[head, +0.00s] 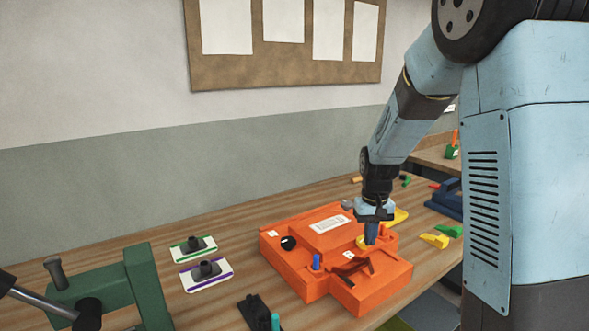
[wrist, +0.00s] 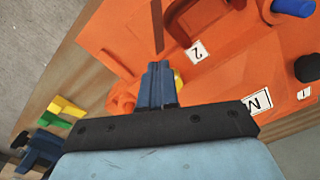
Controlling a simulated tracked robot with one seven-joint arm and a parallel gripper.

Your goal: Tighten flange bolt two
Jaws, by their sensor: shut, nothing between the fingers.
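The orange mould (head: 345,295) lies on the wooden bench. A small label "2" (wrist: 198,52) on it sits beside a dark red-brown bar-like part (wrist: 182,20); I cannot tell for certain which part is flange bolt two. In the head view the same label (head: 348,254) is just left of my gripper (head: 371,241). My gripper points down with its blue fingers together and empty, low over the mould. In the wrist view the fingertips (wrist: 158,68) hide part of a yellow piece (wrist: 179,80) on the mould. I cannot tell whether they touch it.
The mould carries a blue peg (head: 316,261), a black knob (head: 288,243) and an orange post (head: 385,230). A green vice-like fixture (head: 148,285) stands at left, with two white plates (head: 206,274) between. Yellow (head: 434,241) and green pieces lie at right.

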